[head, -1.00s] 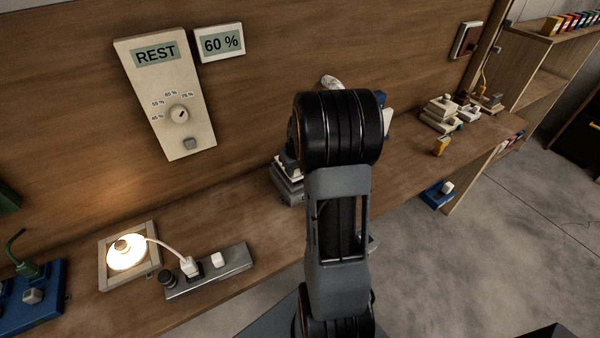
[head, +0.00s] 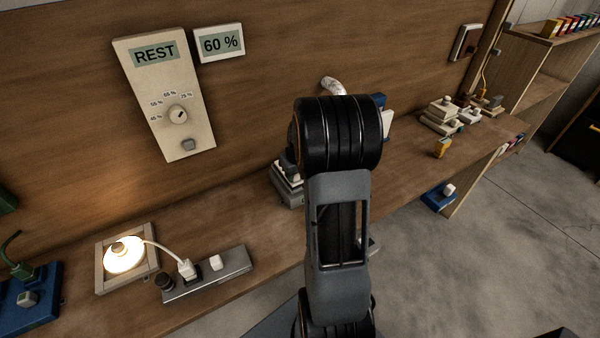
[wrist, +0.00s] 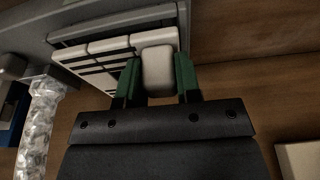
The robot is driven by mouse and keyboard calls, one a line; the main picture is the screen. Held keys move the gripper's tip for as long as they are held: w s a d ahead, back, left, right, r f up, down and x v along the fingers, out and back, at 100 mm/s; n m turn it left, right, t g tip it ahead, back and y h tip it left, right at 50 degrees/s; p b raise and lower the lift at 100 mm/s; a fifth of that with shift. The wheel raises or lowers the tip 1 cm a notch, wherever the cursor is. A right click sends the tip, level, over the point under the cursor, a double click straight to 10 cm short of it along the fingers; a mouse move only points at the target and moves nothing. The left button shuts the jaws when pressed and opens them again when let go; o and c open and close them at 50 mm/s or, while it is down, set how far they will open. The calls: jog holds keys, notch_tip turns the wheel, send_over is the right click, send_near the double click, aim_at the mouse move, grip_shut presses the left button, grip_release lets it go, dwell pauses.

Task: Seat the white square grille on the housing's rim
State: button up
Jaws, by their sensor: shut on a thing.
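In the wrist view, my gripper (wrist: 160,78) has its green fingers shut on the pale knob of the white grille (wrist: 112,62). The grille is a white plate with dark slots, seen at a slant. It lies close along a grey body (wrist: 75,52), which looks like the housing. I cannot tell whether the grille touches the rim or sits flush, since the contact is foreshortened and dark. In the head view, my arm hides the gripper and the grille.
A silver ribbed duct (wrist: 40,120) runs down left of my gripper; its upper end shows in the head view (head: 333,86). On the bench stand a lit lamp (head: 124,254), a socket strip (head: 225,270) and a grey stacked block (head: 287,190). A wall control panel (head: 165,95) reads REST.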

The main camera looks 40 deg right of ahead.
jog(key=shift+f+b, duration=0.8)
jog(key=shift+f, duration=0.15)
dwell(0.5)
jog(key=o, duration=1.1)
jog(key=v, duration=1.4)
